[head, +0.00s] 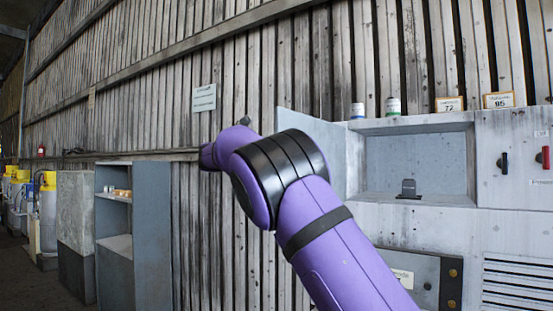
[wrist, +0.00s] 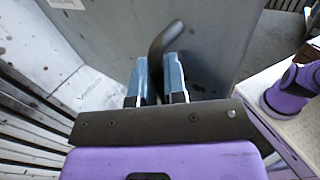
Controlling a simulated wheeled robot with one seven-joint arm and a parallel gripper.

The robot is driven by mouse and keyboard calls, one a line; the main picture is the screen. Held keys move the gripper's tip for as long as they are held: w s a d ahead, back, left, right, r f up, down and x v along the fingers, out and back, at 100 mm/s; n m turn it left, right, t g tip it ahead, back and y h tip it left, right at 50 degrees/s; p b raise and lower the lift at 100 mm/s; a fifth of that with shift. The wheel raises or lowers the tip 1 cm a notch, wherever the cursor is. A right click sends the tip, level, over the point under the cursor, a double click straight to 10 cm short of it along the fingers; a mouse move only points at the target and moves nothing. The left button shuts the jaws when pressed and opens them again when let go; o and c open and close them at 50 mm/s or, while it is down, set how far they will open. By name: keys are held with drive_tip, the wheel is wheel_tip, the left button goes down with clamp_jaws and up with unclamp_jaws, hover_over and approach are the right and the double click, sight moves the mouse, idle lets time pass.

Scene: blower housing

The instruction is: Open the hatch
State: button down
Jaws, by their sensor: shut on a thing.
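The hatch (head: 322,138) is a flat light-grey door on the grey housing (head: 420,220). In the head view it stands swung out to the left of a square opening (head: 415,160), whose inside shows. My arm covers part of the hatch there and hides my gripper. In the wrist view the grey hatch panel (wrist: 215,45) fills the upper middle. A dark curved handle (wrist: 168,38) stands out from it. My gripper (wrist: 160,78), with blue-grey fingers, is shut on this handle, one finger on each side.
A small dark bracket (head: 407,188) stands inside the opening. Two small jars (head: 393,106) and numbered cards (head: 450,104) sit on top of the housing. Dark and red switches (head: 545,157) are at the right. An open grey cabinet (head: 150,220) stands at the left by the slatted wall.

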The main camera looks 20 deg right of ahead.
drive_tip(key=c, duration=1.2)
unclamp_jaws()
drive_tip(key=shift+a, duration=0.1)
drive_tip(key=v, duration=1)
drive_tip(key=shift+w+a, duration=0.15)
drive_tip(key=shift+a, duration=0.1)
drive_tip(key=shift+d, duration=0.1)
